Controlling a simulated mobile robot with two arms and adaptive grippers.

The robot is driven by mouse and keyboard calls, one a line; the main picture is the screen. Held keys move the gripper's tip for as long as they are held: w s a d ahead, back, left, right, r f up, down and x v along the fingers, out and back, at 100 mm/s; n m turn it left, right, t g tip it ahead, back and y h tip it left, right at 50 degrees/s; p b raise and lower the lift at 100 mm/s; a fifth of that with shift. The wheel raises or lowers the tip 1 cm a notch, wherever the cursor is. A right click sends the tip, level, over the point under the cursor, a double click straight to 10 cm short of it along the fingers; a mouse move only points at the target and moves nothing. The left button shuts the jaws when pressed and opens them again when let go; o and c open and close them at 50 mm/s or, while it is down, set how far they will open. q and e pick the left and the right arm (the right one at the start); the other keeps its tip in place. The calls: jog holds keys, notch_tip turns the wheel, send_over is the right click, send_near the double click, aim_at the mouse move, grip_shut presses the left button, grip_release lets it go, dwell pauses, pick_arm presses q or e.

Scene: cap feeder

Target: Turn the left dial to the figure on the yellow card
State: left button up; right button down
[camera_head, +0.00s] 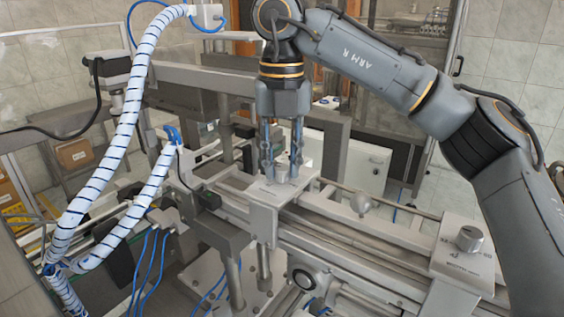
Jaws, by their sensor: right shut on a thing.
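My right arm comes in from the upper right. Its gripper (281,173) points straight down and is shut on the left dial (282,171), a small grey knob on a light metal plate (262,193). The fingers stand on either side of the knob and hide much of it, so its pointer cannot be read. Small dark print shows on the plate but is too small to read. I cannot make out a yellow card with a figure. My left gripper is not in view.
A second round grey dial (468,238) sits on a plate at the right end of the rails. White striped hoses (128,110) and blue cables fill the left side. Cardboard boxes (75,153) stand far left.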

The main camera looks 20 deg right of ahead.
aim_at(282, 167)
jog(key=shift+m, duration=0.6)
jog(key=c, duration=1.1)
grip_release()
notch_tip(282, 167, up, 12)
